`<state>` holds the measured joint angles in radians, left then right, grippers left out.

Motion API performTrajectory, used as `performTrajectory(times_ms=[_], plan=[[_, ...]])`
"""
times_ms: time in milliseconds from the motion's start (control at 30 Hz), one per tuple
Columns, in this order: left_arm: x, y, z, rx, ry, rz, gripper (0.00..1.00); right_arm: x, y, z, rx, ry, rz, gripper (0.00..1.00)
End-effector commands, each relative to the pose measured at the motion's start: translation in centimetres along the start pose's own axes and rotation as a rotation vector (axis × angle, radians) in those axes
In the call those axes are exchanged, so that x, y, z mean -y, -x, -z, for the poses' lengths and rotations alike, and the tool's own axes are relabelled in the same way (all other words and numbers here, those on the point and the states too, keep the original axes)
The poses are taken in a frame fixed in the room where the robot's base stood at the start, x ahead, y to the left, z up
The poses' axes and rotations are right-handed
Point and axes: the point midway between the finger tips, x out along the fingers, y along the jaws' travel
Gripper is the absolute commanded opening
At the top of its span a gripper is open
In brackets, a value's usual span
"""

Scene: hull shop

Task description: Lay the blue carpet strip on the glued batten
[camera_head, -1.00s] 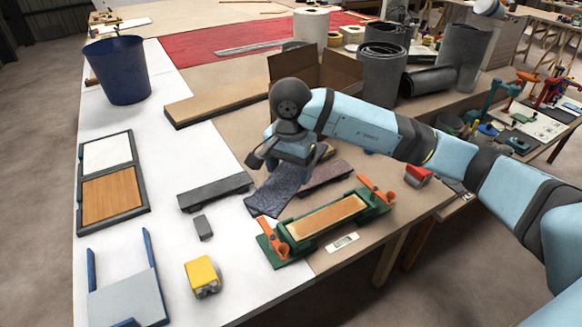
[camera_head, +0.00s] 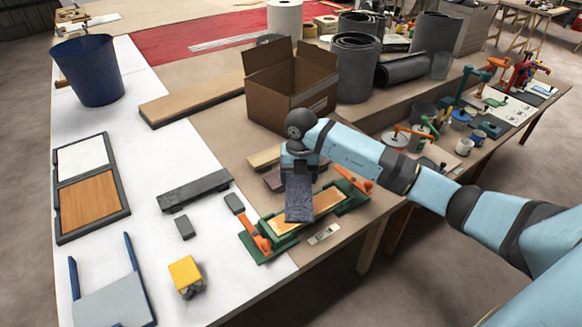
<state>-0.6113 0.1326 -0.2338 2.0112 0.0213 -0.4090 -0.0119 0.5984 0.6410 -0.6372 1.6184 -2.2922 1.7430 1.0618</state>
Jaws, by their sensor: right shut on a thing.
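My right gripper (camera_head: 299,174) is shut on the dark blue-grey carpet strip (camera_head: 299,207). The strip hangs from the jaws with its long side pointing towards the front, crossing over the batten rather than lined up with it. The tan batten (camera_head: 325,202) lies in a green jig (camera_head: 262,251) with an orange clamp at each end. The strip hides the batten's middle. I cannot tell whether the strip touches it. My left gripper is not in view.
A dark maroon strip (camera_head: 273,180) lies behind the jig, partly hidden by my gripper. An open cardboard box (camera_head: 290,95) stands behind my right arm.

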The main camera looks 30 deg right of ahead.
Motion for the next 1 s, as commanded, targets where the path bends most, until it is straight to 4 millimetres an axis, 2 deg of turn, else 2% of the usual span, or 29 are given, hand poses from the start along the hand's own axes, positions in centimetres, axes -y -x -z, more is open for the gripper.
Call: performTrajectory(times_ms=[200,400,600,1000], plan=[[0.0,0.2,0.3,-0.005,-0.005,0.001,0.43,2.2,-3.2,-0.9,-0.001,-0.539,0.010,0.50],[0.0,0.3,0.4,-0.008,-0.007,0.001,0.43,3.6,-5.1,-1.3,0.004,-0.861,0.017,0.50],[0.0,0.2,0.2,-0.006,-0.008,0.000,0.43,4.1,-6.0,-1.4,0.007,-0.971,0.019,0.50],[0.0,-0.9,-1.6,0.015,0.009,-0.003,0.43,4.3,-8.9,-1.5,0.008,-0.973,0.020,0.50]])
